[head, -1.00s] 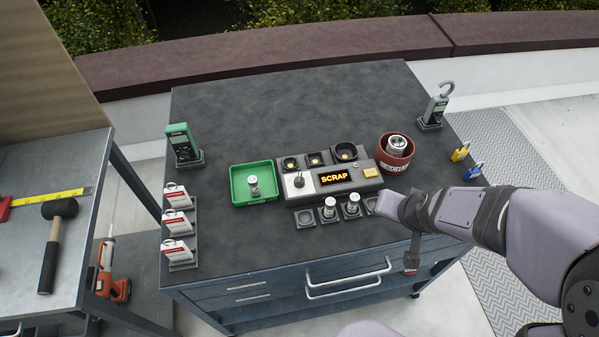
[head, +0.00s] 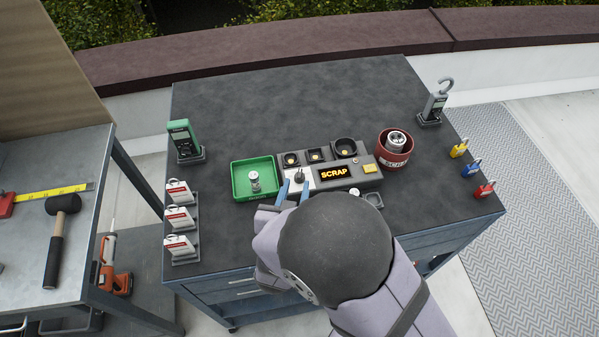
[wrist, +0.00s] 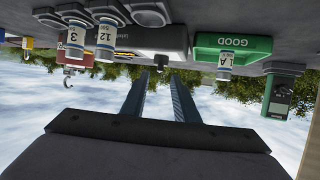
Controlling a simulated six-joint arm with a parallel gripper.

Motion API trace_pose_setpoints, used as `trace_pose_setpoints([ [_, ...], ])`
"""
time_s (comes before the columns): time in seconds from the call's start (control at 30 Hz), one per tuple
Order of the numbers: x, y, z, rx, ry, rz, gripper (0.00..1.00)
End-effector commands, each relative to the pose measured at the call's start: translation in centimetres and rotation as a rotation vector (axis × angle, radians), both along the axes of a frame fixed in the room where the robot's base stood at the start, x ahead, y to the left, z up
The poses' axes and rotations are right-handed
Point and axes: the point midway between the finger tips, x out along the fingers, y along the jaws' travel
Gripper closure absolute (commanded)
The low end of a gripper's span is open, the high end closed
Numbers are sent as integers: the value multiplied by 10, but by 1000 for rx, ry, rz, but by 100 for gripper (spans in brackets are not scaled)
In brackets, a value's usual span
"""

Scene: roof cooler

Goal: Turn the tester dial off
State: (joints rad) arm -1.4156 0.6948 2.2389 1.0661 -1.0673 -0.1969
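The grey tester (head: 340,186) stands mid-bench with an orange "SCRAP" display lit. Its dark dial (head: 299,174) is on a white plate at the tester's left end, with the pointer toward the upper left. In the upside-down wrist view the dial (wrist: 162,62) shows as a small dark knob between and beyond the fingertips. My gripper (head: 293,184) is open, its two blue fingers apart, with nothing seen between them. In the head view the fingertips are just in front of the dial, on either side of it; I cannot tell whether they touch it.
A green tray (head: 237,187) with a silver cell stands left of the tester, and a red scrap bin (head: 383,161) right of it. My arm hides most of the cell holders in front. A green meter (head: 183,139) and white-red tags (head: 180,218) are farther left. The bench's back is clear.

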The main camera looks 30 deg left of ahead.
Motion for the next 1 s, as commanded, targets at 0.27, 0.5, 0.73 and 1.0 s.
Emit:
trace_pose_setpoints([
  [0.27,7,3,-2,0,-3,-3,73],
  [0.5,32,14,-13,0,-1,-4,73],
  [0.73,53,24,-23,1,-2,-3,73],
  [1.0,61,29,-28,1,-2,0,73],
])
